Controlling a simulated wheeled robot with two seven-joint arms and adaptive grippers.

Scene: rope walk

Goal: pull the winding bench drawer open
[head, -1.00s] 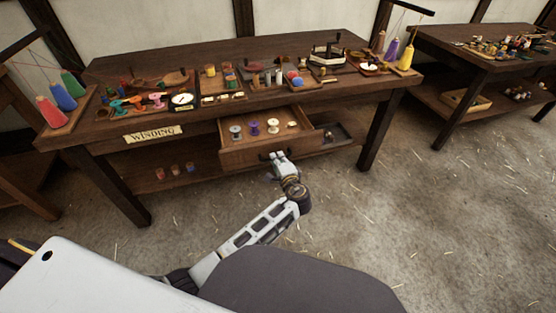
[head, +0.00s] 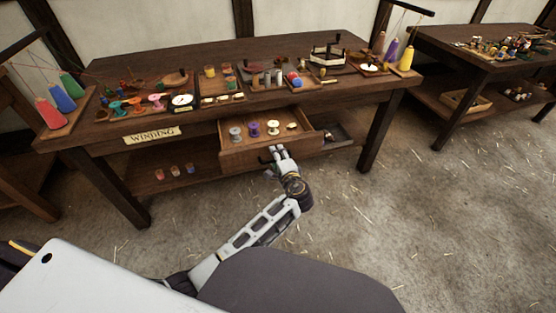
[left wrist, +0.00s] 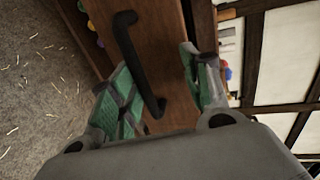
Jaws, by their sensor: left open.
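The winding bench drawer (head: 240,161) stands pulled out from under the bench top, with its inside and several spools in view. Its dark bar handle (left wrist: 137,62) crosses the wooden drawer front in the left wrist view. My left gripper (head: 280,150) is at the drawer front in the head view. In the left wrist view its green-padded fingers (left wrist: 160,80) are spread apart, with part of the handle between them. I cannot tell whether a finger touches the handle. My right gripper is not in view.
The winding bench (head: 140,60) carries cones, spools and trays. A lower shelf (head: 150,182) holds a few small pots. A dark tray (head: 338,133) sits right of the drawer. A second bench (head: 440,45) stands at right. The straw-strewn floor (head: 400,220) in front is clear.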

